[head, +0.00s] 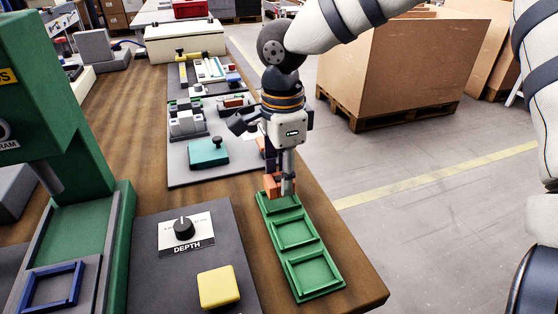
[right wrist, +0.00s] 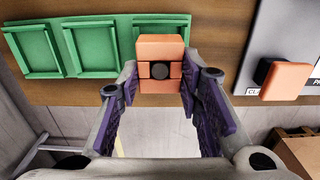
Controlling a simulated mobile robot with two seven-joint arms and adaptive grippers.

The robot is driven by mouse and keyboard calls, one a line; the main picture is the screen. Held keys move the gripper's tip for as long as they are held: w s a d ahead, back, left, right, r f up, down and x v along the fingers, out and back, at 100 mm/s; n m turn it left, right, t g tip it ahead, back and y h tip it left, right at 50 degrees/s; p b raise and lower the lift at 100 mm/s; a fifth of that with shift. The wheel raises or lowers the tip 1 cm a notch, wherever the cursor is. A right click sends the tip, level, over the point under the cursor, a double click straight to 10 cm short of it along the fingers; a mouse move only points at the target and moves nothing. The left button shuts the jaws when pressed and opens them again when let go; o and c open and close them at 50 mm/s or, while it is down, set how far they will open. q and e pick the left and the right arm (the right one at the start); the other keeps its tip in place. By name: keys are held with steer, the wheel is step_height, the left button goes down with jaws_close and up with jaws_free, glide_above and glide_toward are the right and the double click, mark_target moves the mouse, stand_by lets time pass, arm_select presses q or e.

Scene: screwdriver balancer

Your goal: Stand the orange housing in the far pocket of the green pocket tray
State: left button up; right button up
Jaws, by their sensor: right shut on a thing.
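The orange housing (head: 271,184) is between the fingers of my right gripper (head: 279,176), at the far end of the green pocket tray (head: 299,250). In the right wrist view the housing (right wrist: 160,48) has a dark round hole or boss in its face, and the purple-padded fingers (right wrist: 159,86) close on its sides. It covers much of the far pocket. I cannot tell whether its base touches the pocket floor. The other two pockets of the tray (right wrist: 62,47) are empty. My left gripper is not in view.
A control panel with a DEPTH knob (head: 184,229) and yellow button (head: 218,287) lies left of the tray. A grey board with a teal block (head: 208,152) lies beyond. A green machine (head: 60,120) stands at left. The bench edge is close on the tray's right.

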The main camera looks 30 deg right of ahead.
steer(key=shift+f, duration=1.35)
stand_by(0.6)
steer(key=o, duration=1.2)
steer(key=shift+o, duration=0.2)
step_height(320, 180, up, 12)
